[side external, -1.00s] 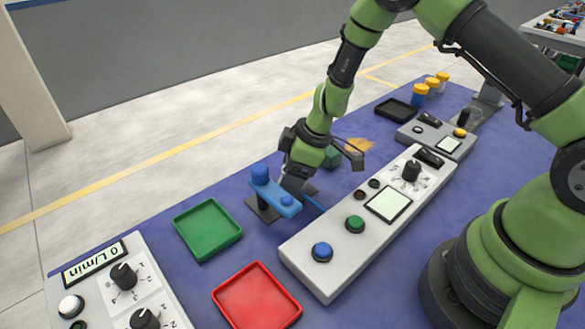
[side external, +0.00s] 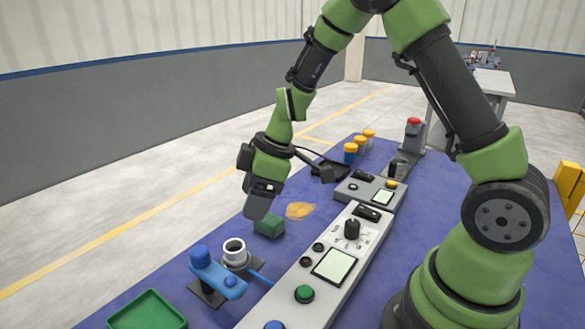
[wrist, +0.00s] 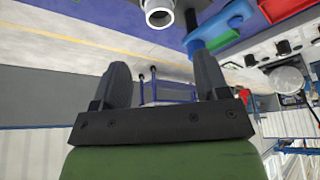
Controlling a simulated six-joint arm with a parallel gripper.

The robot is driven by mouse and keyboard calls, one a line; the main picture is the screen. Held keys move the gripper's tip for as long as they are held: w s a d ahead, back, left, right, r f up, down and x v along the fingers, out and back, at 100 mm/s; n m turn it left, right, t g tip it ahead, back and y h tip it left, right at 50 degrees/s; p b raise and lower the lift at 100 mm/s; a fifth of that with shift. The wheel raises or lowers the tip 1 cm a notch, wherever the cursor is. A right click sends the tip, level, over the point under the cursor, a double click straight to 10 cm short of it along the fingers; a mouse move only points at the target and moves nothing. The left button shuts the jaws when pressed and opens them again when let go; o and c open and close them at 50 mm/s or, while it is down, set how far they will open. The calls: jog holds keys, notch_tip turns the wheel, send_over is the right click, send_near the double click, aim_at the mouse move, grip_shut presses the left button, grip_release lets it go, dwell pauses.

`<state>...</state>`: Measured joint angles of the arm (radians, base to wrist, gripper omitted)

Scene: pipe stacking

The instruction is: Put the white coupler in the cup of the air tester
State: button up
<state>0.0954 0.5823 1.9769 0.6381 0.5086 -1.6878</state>
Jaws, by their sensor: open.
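The white coupler (side external: 235,257) stands upright, open end up, over the dark base plate beside the blue lever fixture (side external: 216,273). Whether a cup lies around its lower part cannot be made out. In the wrist view the coupler (wrist: 160,17) shows at the top edge, beside a blue part (wrist: 222,30). My gripper (side external: 256,208) is above and behind the coupler in the side view, apart from it. In the wrist view my gripper (wrist: 161,75) has its two dark fingers spread wide with nothing between them.
The long grey control panel (side external: 320,262) runs along the right. A green tray (side external: 148,312) is at the front left. Yellow-capped blue containers (side external: 350,152) stand farther back.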

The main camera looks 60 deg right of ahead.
jog(key=s+a+r+m+t, duration=0.2)
jog(key=s+r+m, duration=0.55)
jog(key=r, duration=0.65)
jog(key=s+d+r+m+t+h, duration=0.1)
jog(key=s+m, duration=0.4)
jog(key=s, duration=0.7)
jog(key=shift+r+t, duration=0.5)
jog(key=shift+r, duration=0.4)
jog(key=shift+m, duration=0.25)
